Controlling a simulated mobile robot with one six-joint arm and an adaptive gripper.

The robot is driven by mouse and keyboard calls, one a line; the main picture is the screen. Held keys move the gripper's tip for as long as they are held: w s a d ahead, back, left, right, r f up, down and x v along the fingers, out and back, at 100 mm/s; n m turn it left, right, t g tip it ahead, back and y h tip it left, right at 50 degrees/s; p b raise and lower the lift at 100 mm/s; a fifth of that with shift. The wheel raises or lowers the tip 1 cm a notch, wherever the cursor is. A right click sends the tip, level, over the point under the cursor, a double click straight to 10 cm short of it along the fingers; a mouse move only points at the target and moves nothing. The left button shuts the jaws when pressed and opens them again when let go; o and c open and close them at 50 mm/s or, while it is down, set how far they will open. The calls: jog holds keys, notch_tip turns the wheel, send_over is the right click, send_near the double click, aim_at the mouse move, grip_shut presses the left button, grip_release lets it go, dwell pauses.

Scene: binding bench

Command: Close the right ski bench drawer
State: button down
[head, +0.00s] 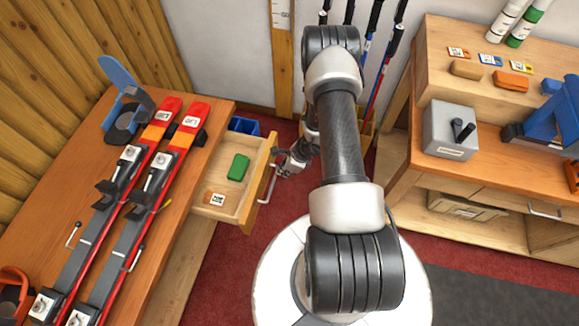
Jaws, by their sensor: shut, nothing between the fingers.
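The right ski bench drawer (228,186) is pulled out from the right side of the wooden ski bench (205,108). My gripper (281,174) is shut and empty beside the drawer front, close to the handle. I cannot tell whether it touches the handle. Part of the gripper and wrist is hidden behind my arm.
Red skis (165,150) with bindings lie on the bench top. A blue bin (244,126) is behind the drawer. A second wooden bench (402,180) with a grey box (449,130) stands at the right. Ski poles (387,70) lean on the back wall. Red carpet lies between the benches.

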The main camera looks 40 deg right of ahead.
aim_at(275, 177)
jog(key=shift+w+a+r, duration=0.1)
jog(key=shift+w+a, duration=0.5)
jog(key=shift+w, duration=0.2)
jog(key=shift+w+a+r, duration=0.1)
jog(key=shift+w+a, duration=0.5)
jog(key=shift+w, duration=0.15)
